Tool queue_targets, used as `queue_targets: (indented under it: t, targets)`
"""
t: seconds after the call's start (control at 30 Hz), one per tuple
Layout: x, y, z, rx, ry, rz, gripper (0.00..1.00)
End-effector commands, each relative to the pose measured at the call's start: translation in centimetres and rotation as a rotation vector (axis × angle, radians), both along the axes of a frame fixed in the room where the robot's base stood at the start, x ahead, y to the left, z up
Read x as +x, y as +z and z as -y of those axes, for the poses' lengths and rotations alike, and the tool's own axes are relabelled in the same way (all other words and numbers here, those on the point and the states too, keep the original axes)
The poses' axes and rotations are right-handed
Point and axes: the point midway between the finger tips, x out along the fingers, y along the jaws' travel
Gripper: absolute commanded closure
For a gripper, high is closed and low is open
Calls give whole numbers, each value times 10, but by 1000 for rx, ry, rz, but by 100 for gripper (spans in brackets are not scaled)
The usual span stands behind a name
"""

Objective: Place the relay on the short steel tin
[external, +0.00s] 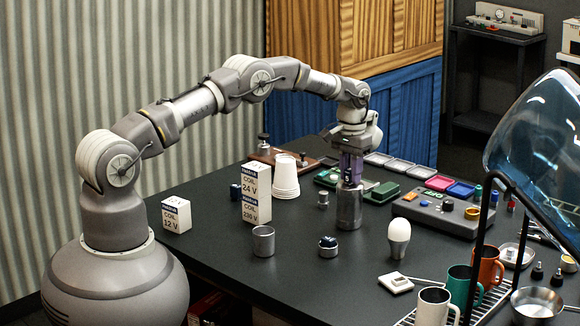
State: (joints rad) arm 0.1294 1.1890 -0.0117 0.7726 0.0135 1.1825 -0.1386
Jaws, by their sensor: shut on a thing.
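My gripper (351,178) points straight down over the tall steel tin (349,210), near the middle of the table. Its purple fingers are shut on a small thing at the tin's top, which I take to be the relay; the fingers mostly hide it. I cannot tell whether it still touches the tin. The short steel tin (263,242) stands upright on the table, to the left of and nearer than my gripper. Nothing shows above its rim.
Stacked coil boxes (256,193), white cups (285,177) and another box (176,214) stand left. A dark round part (328,247) and a bulb-like egg shape (399,240) stand in front. A control box (437,212) lies right. The table's front left is clear.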

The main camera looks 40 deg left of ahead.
Motion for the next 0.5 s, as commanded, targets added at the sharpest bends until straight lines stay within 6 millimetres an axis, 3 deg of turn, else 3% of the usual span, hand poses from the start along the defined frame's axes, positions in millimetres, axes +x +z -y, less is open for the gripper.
queue_targets:
  t: [0.03, 0.13, 0.5]
  targets:
    - [0, -2, 0, 0, 0, -1, 68]
    - [0, -1, 0, 0, 0, -1, 47]
    - [0, 7, 0, 0, 0, 2, 47]
